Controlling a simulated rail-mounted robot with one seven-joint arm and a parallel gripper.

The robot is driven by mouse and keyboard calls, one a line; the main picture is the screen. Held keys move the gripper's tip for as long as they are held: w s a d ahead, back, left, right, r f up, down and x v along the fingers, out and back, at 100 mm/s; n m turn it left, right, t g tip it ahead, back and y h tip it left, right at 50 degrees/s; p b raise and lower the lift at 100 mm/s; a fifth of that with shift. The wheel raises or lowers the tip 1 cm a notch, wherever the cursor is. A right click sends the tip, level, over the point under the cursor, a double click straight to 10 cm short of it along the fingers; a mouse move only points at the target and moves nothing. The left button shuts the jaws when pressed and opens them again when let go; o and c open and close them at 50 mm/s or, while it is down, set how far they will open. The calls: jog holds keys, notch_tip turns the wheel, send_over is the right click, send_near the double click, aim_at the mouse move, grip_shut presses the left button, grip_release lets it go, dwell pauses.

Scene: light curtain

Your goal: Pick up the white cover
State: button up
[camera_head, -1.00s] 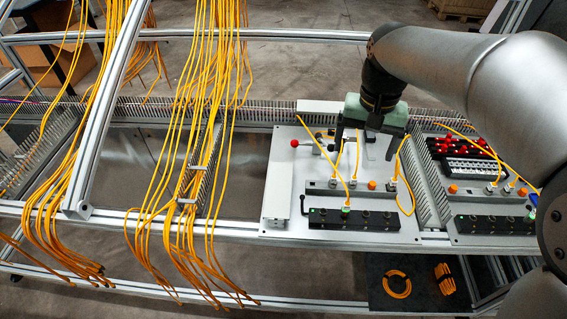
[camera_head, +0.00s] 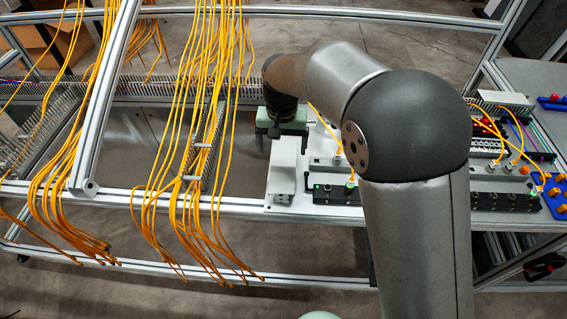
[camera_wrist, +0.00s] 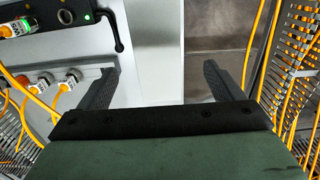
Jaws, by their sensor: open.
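The white cover (camera_head: 284,168) is a long, narrow, box-like piece at the left edge of the light grey panel in the head view. My gripper (camera_head: 282,144) is over the far end of this cover, pointing down. In the wrist view the cover (camera_wrist: 157,45) shows as a pale strip between my two open fingers (camera_wrist: 160,76), with a visible gap on each side. The gripper holds nothing. Its height above the cover is hard to tell, and my palm hides the cover's near part in the wrist view.
Yellow cables (camera_head: 210,100) hang in a bundle just left of the gripper. A black connector block (camera_head: 335,192) with a small black lever stands right of the cover. A slotted cable duct (camera_head: 205,150) is to the left. My arm hides much of the panel.

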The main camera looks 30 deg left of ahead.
aim_at(284, 165)
jog(key=shift+d+f+p, duration=0.15)
jog(key=shift+f+p, duration=0.2)
jog(key=shift+f, duration=1.15)
jog(key=shift+d+f+p, duration=0.1)
jog(key=shift+f+p, duration=0.2)
jog(key=shift+f, duration=1.15)
jog(key=c, duration=1.2)
